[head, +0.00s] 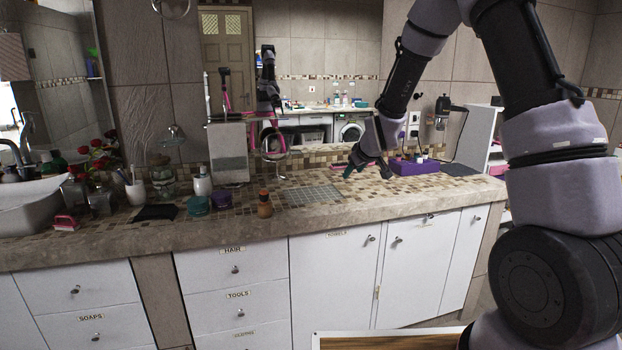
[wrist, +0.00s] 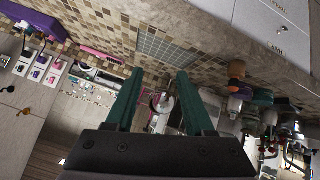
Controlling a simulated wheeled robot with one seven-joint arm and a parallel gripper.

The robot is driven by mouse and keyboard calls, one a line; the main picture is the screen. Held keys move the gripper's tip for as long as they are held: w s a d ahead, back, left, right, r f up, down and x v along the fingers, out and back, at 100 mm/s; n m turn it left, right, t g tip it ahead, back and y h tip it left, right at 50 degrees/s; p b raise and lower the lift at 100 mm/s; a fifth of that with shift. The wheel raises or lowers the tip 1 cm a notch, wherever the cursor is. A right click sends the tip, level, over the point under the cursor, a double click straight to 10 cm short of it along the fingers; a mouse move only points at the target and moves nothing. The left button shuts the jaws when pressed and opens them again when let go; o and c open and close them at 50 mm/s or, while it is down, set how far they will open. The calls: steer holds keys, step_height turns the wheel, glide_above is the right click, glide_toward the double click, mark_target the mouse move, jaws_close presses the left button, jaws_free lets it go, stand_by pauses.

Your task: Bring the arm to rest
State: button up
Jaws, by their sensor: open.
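My arm (head: 420,60) reaches from the right of the head view over the counter. My gripper (head: 358,166) hangs above the countertop, near the purple box (head: 414,166). In the wrist view, my gripper (wrist: 158,100) shows two green fingers spread apart with nothing held between them. The tiled countertop (wrist: 105,25) and a grey grid mat (wrist: 165,47) lie beyond the fingers. Whether the fingertips touch the counter cannot be told.
An orange-brown bottle (head: 264,204), teal jars (head: 198,205), a black cloth (head: 155,212) and a sink (head: 30,205) stand along the counter to the left. The grey grid mat (head: 313,195) is bare. White drawers and doors (head: 332,285) line the front.

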steer(key=s+d+r+m+g, duration=0.1)
steer(key=s+d+r+m, duration=0.25)
steer(key=s+r, duration=0.5)
steer(key=s+d+r+m, duration=0.2)
steer(key=s+d+r, duration=0.3)
steer(key=s+r, duration=0.4)
steer(key=s+d+r+m, duration=0.1)
steer(key=s+r+m, duration=0.1)
steer(key=s, duration=0.7)
steer(key=s+d+r+m+g, duration=0.1)
steer(key=s+r+m, duration=0.2)
steer(key=s, duration=0.7)
steer(key=shift+d, duration=0.4)
